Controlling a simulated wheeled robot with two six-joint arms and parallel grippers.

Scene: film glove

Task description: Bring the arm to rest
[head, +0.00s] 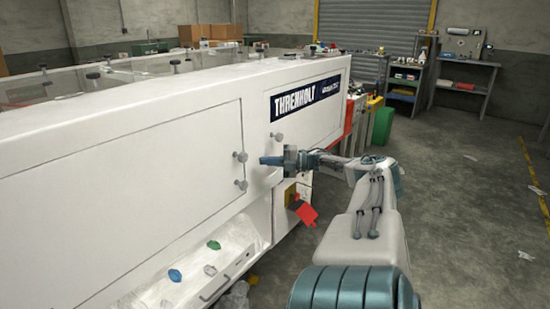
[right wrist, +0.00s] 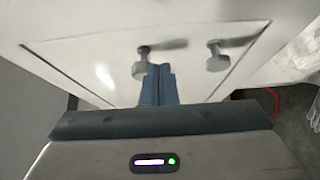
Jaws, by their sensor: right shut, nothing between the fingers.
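My right gripper (head: 270,160) is out in front of the white machine's side panel, close to the round knobs of its door (head: 120,190). Its blue fingers are together with nothing between them, and they also show in the right wrist view (right wrist: 158,85). In that view one knob (right wrist: 141,64) is just left of the fingertips and another knob (right wrist: 215,56) is to the right. I cannot tell whether the fingers touch the panel. My right arm (head: 365,215) reaches in from the lower right. My left gripper is not in view.
The long white machine (head: 300,125) fills the left side. An open trough (head: 190,275) holds small blue and green pieces. Bins and shelves stand behind. The concrete floor (head: 470,220) at right is mostly clear.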

